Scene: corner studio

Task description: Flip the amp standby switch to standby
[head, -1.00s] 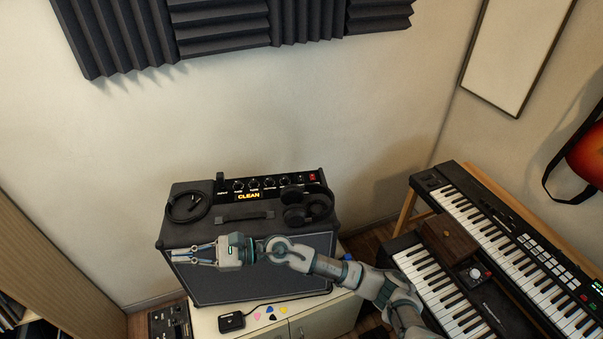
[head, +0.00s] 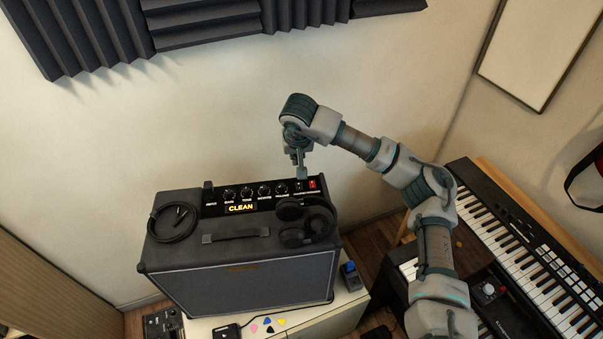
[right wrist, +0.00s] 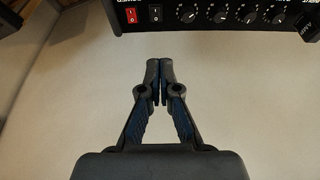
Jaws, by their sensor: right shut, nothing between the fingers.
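The amp (head: 235,275) is a dark box with a black control panel along its back top edge and a lit CLEAN display (head: 241,208). At the panel's right end is a red rocker switch (head: 312,184), also in the right wrist view (right wrist: 132,15). My right gripper (head: 301,174) points down just over these switches. In the right wrist view its closed, empty fingertips (right wrist: 159,68) appear apart from the panel, in line with the black switch. My left gripper is out of view.
Headphones (head: 322,221) and a coiled cable (head: 160,222) lie on the amp top, around a handle (head: 236,235). A row of knobs (head: 247,193) runs left of the switches. Keyboards (head: 515,230) stand at right. Foam panels (head: 200,25) hang above on bare wall.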

